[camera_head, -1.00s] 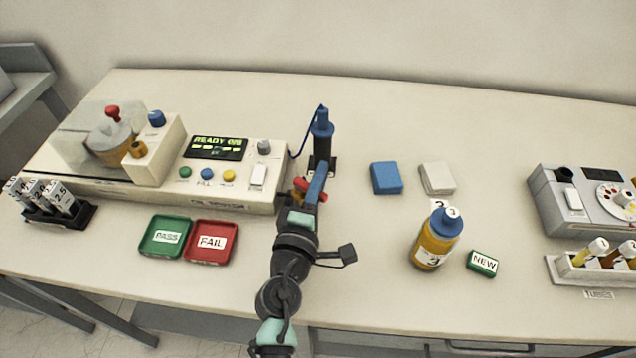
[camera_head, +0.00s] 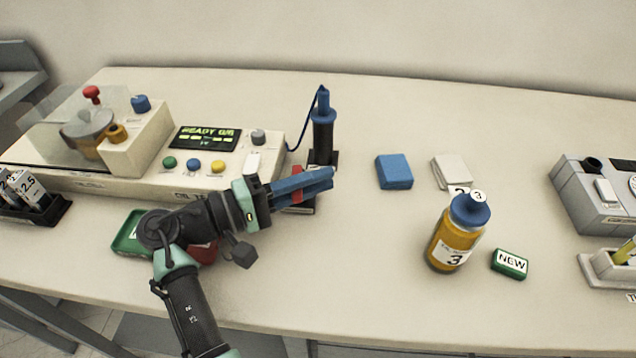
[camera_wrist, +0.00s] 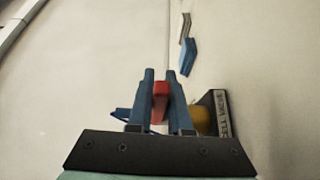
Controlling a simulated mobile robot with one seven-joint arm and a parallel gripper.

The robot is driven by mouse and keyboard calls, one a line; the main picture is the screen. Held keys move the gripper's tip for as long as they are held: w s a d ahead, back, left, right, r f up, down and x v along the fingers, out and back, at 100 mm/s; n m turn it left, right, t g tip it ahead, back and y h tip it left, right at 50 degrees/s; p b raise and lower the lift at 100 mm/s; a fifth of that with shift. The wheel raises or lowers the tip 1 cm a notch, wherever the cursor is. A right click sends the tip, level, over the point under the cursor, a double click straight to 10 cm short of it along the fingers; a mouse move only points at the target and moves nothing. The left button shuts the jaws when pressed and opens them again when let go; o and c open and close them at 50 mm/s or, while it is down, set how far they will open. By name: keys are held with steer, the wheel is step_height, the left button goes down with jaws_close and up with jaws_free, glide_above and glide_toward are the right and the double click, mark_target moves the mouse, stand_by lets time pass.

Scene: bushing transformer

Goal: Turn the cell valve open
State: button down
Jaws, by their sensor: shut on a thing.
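The cell valve stands on the bench in front of the tester. Its red handle (camera_wrist: 160,101) lies between the two blue fingers of my gripper (camera_wrist: 160,76) in the wrist view, and the fingers are closed on it. A brass-coloured body (camera_wrist: 201,120) and a dark block with a "CELL VALVE" label (camera_wrist: 222,114) show just to the right of the fingers. In the head view my gripper (camera_head: 332,178) points right over the valve, and a bit of red (camera_head: 296,171) shows by the fingers. The gripper hides most of the valve there.
The tester (camera_head: 190,150) reads "READY" behind my arm. A black stand with a blue-topped tool (camera_head: 323,130) is close behind the gripper. My arm covers much of the green tray (camera_head: 127,238) and red tray. A blue pad (camera_head: 394,171) and bottle 3 (camera_head: 457,235) stand right.

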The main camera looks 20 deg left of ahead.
steer(key=shift+s+a+m+g+h+b, duration=0.1)
steer(key=shift+s+m+g+h+b, duration=0.1)
steer(key=shift+m+g+h+b, duration=0.6)
steer(key=shift+r+g, duration=0.1)
steer(key=shift+g, duration=0.2)
steer(key=c, duration=0.8)
jaws_free()
steer(key=shift+c, duration=0.2)
steer(key=shift+s, duration=0.1)
steer(key=v, duration=1.2)
steer(key=shift+s+a+f, duration=0.15)
steer(key=shift+a+f, duration=0.1)
steer(key=shift+a, duration=0.15)
